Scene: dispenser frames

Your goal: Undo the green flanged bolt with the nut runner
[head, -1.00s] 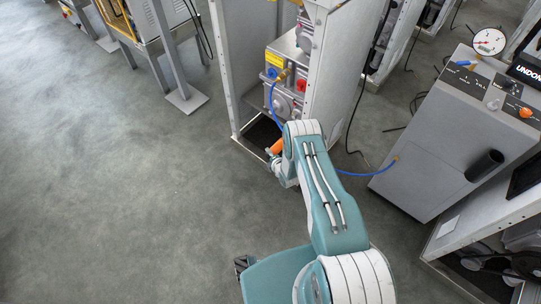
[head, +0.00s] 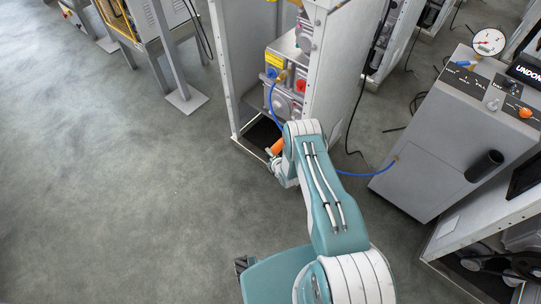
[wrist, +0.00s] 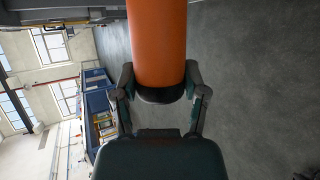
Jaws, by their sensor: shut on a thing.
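The nut runner has an orange cylindrical body (wrist: 158,45), which fills the top middle of the wrist view. My gripper (wrist: 160,92) is shut around its lower, dark end. In the head view the orange nut runner (head: 277,147) shows as a small piece at the foot of the open dispenser frame, beside my arm, which hides most of the gripper. A blue hose (head: 271,103) runs up from near it into the frame. I cannot make out the green flanged bolt in either view, nor the working end of the nut runner.
The dispenser frame (head: 338,70) holds grey housings with a blue and a red fitting. At right stands a grey console (head: 445,135) with a gauge (head: 489,41), an orange knob (head: 525,113) and a display starting "UNDO". A blue hose crosses to it. The floor at left is clear.

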